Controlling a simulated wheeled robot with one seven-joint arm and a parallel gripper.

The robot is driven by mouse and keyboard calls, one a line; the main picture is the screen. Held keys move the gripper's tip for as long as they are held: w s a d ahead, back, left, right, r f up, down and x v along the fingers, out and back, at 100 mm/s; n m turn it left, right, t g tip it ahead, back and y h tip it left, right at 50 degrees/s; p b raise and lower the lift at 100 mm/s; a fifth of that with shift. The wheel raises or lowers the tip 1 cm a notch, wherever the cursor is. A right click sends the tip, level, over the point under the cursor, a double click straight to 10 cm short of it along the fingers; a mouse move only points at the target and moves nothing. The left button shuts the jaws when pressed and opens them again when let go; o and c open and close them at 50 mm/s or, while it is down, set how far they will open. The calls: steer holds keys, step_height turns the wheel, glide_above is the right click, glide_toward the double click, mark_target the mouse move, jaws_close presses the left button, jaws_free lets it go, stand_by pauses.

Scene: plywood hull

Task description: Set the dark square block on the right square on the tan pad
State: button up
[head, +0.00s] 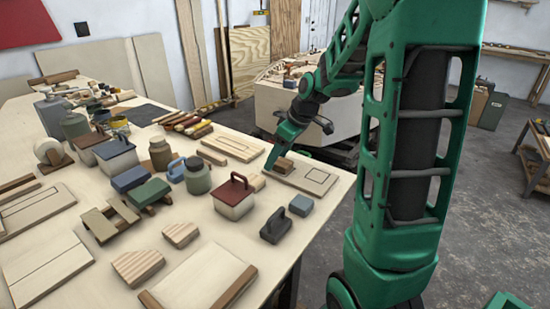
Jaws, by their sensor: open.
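The tan pad (300,183) lies near the table's right edge. The right square (317,175) shows on it as a dark outline with nothing on it. A small brown block (284,166), the likely dark square block, is at the pad's left part. My gripper (279,159) is open and low, right at this block. The fingertips are small and partly hidden, so I cannot tell whether they touch the block or straddle it.
A white box with a red lid and handle (234,196) stands left of the pad. A blue-grey block (301,205) and a dark handled block (275,226) lie in front. A slatted wooden tray (233,147) lies behind left. The table edge is close on the right.

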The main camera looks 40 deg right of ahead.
steer(key=v, duration=1)
steer(key=shift+r, duration=0.25)
steer(key=shift+s, duration=0.1)
steer(key=s+a+f+m+g, duration=0.1)
steer(key=s+f+m, duration=0.1)
steer(key=s, duration=0.6)
steer(key=s+a+f+m+g+h, duration=0.1)
steer(key=s+f+m+g, duration=0.1)
steer(key=s+m, duration=0.3)
steer(key=s+a+f+m+g, duration=0.1)
steer(key=s+f+m, duration=0.3)
steer(key=s, duration=0.9)
steer(key=shift+s+a+g+h, duration=0.2)
steer(key=shift+a+g+h, duration=0.15)
steer(key=shift+a, duration=0.2)
steer(key=shift+w, duration=0.15)
steer(key=shift+w+f, duration=0.2)
steer(key=shift+w, duration=0.25)
